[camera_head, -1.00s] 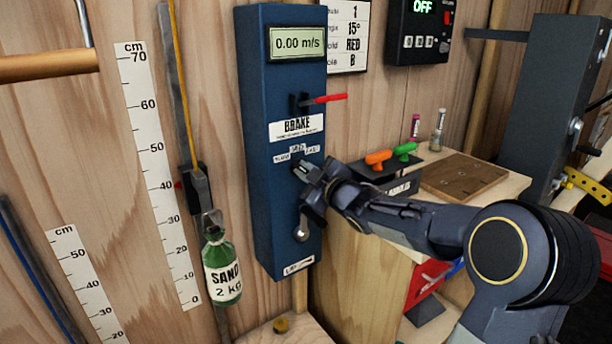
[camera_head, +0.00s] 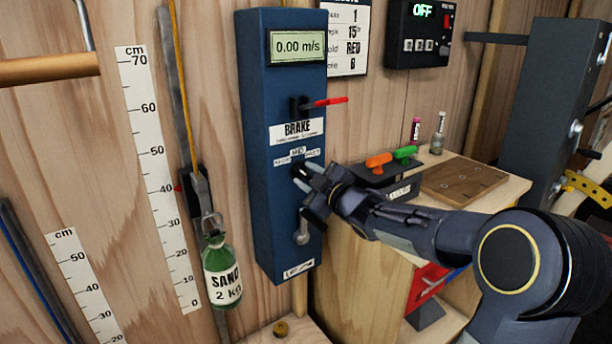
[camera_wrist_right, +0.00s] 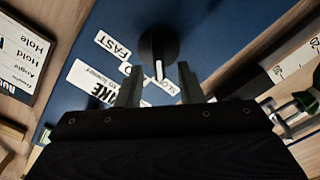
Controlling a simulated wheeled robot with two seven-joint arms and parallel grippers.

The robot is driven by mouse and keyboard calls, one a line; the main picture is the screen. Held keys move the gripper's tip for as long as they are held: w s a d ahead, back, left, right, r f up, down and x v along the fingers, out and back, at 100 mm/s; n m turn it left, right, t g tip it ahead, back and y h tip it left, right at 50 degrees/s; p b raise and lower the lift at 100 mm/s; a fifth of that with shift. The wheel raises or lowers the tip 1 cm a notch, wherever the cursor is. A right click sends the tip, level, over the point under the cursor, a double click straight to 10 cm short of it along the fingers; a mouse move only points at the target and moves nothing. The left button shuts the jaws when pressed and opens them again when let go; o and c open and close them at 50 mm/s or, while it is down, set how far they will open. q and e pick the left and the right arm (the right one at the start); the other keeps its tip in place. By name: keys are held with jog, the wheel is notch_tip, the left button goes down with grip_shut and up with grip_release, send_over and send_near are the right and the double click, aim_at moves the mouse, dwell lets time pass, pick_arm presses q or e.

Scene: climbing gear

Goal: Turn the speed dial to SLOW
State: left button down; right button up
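The speed dial is a black round knob (camera_head: 300,170) on the front of the blue column (camera_head: 262,190), under the BRAKE label. It also shows in the right wrist view (camera_wrist_right: 157,46), with a white pointer line. There the pointer runs down the picture, towards the SLOW label (camera_wrist_right: 168,88); the FAST label (camera_wrist_right: 113,45) is at upper left. My right gripper (camera_head: 307,177) is just in front of the dial. In the wrist view its two fingers (camera_wrist_right: 158,84) are apart, with nothing between them, and seem just short of the knob. My left gripper is not in view.
A red brake lever (camera_head: 330,102) sticks out above the dial, and a grey crank (camera_head: 302,232) is below it. A green sand bottle (camera_head: 222,270) hangs to the left. A bench (camera_head: 505,190) with orange and green holds stands at right.

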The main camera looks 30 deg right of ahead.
jog(key=s, duration=0.6)
jog(key=shift+s+d, duration=0.25)
jog(key=shift+s, duration=0.1)
jog(key=s+a+f+m+g+y, duration=0.1)
jog(key=s+a+f+m+g, duration=0.4)
jog(key=s, duration=0.5)
jog(key=s+a+f+m+g, duration=0.3)
jog(key=s+a+f, duration=0.3)
jog(key=s, duration=0.3)
jog(key=s+a+f+m+g+y, duration=0.1)
jog(key=s+a+f+m+g, duration=0.4)
jog(key=s, duration=0.5)
notch_tip(320, 180, up, 14)
jog(key=n+p, duration=0.1)
jog(key=p, duration=1.4)
jog(key=shift+a+r+t, duration=0.15)
jog(key=shift+a+t, duration=0.15)
jog(key=shift+a, duration=0.05)
